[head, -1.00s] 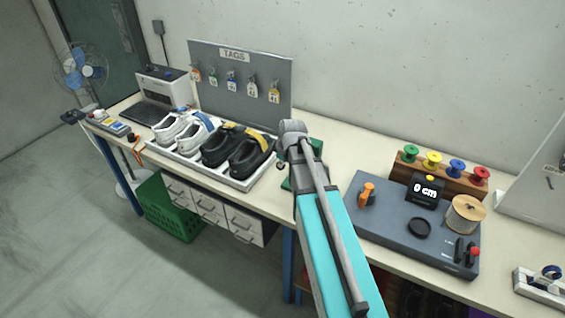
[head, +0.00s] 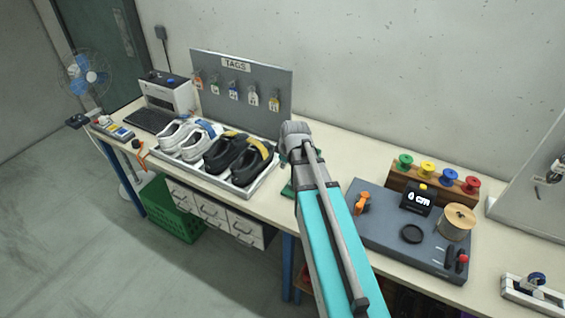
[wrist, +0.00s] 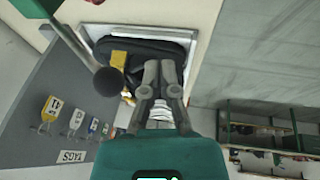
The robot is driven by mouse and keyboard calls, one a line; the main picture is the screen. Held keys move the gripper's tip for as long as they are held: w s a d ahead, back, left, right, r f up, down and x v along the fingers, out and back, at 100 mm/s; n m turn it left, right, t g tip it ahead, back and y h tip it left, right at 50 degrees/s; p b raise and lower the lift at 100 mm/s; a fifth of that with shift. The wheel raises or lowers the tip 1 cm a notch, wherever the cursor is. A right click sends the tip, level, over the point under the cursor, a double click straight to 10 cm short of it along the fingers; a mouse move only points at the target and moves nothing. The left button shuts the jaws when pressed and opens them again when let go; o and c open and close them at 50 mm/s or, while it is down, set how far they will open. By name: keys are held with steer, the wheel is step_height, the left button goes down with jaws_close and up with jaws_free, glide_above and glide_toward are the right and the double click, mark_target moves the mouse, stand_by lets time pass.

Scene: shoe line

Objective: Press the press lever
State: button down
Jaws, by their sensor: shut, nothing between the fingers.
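The press lever (wrist: 82,58) shows in the wrist view as a grey rod with a round black knob at its end. The rod runs up left to a green press body (wrist: 36,6). My gripper (wrist: 161,65) has its fingers together, with nothing between them. The knob lies left of the fingers in the picture, with a gap between them; the depth between them is hard to tell.
A tray (head: 262,184) with white and black shoes stands left of the press, before the tag board (head: 270,78). Right of my arm is a grey station (head: 385,232) with a counter, a spool (head: 457,222) and an orange part. A green crate (head: 172,212) stands on the floor.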

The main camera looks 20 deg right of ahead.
steer(key=p+v, duration=0.5)
steer(key=v, duration=0.2)
steer(key=shift+a+p, duration=0.2)
steer(key=shift+p, duration=0.15)
steer(key=shift+s, duration=0.15)
steer(key=shift+a+f, duration=0.1)
steer(key=shift+f, duration=0.05)
steer(key=s+a+f+m+g+b, duration=0.4)
steer(key=s+a+f+m+b, duration=0.4)
steer(key=s, duration=0.4)
step_height(320, 180, down, 2)
steer(key=shift+a+f+m+h+b, duration=0.1)
steer(key=shift+a+m+h+b, duration=0.2)
steer(key=shift+a+b, duration=0.4)
